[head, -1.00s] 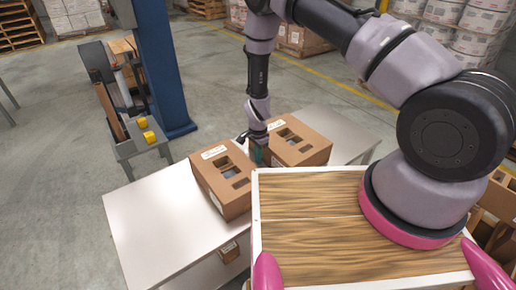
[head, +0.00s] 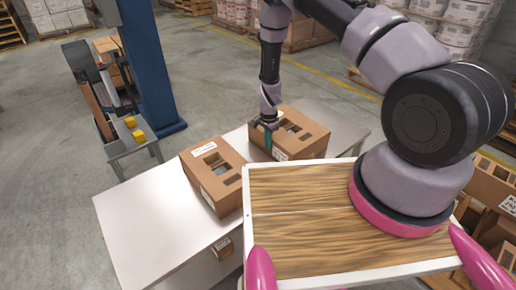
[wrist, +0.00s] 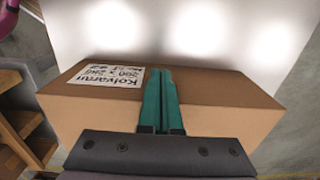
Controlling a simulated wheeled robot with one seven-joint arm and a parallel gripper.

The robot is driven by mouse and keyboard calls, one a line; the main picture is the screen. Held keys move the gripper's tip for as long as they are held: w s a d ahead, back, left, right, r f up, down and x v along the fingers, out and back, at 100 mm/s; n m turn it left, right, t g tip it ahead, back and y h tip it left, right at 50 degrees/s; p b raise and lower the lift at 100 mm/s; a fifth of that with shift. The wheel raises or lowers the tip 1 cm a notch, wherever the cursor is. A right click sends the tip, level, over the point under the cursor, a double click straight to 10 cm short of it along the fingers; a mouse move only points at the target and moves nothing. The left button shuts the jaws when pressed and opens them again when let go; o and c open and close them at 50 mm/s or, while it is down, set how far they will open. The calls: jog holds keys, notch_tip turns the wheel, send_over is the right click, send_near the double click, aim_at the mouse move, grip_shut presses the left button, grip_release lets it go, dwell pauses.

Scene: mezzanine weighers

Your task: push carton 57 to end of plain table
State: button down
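Two brown cartons with cutout openings stand on the plain pale metal table (head: 140,225). One is the left carton (head: 231,200), the other the right carton (head: 303,147) nearer the far end. No number 57 is legible on either. My gripper (head: 268,142) is at the near left face of the right carton, with its teal fingers pointing down. In the wrist view the fingers (wrist: 160,100) are shut together with nothing between them, in front of a carton (wrist: 225,90) with a white label. Whether they touch it is hard to tell.
A blue post (head: 147,65) and a weigher stand (head: 130,145) with yellow blocks are at the left. A small box (head: 223,248) sits below the table's near edge. Cartons on a rack (head: 490,190) are at the right. The table's left part is clear.

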jog(key=w+d, duration=0.5)
jog(key=d, duration=0.2)
jog(key=w+d, duration=0.5)
jog(key=d, duration=0.3)
jog(key=w+d, duration=0.5)
jog(key=d, duration=0.2)
jog(key=shift+w+d, duration=0.15)
jog(key=shift+d, duration=0.2)
jog(key=shift+a, duration=0.1)
